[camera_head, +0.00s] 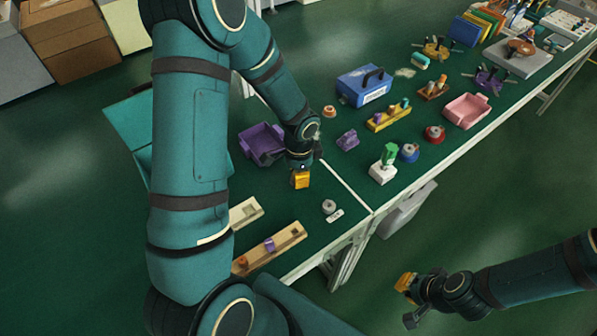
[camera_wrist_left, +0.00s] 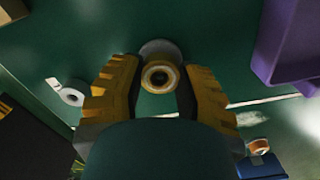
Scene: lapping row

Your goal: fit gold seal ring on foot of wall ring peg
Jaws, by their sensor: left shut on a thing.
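My left gripper (camera_head: 300,180) points down over the green table top, just right of the purple bin. In the left wrist view its yellow fingers (camera_wrist_left: 161,75) are shut on a gold ring (camera_wrist_left: 160,86) with a dark centre. Just behind the ring is a grey round disc (camera_wrist_left: 158,47), partly covered. I cannot tell whether ring and disc touch. The head view does not show the held ring clearly. I cannot make out which thing is the wall ring peg. My right gripper (camera_head: 406,285) is off the table at lower right; its opening is unclear.
A purple bin (camera_head: 262,143) is close to my left gripper. A wooden rail (camera_head: 285,238) with small parts lies nearer. A blue box (camera_head: 364,86) and a pink bin (camera_head: 467,108) stand farther right.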

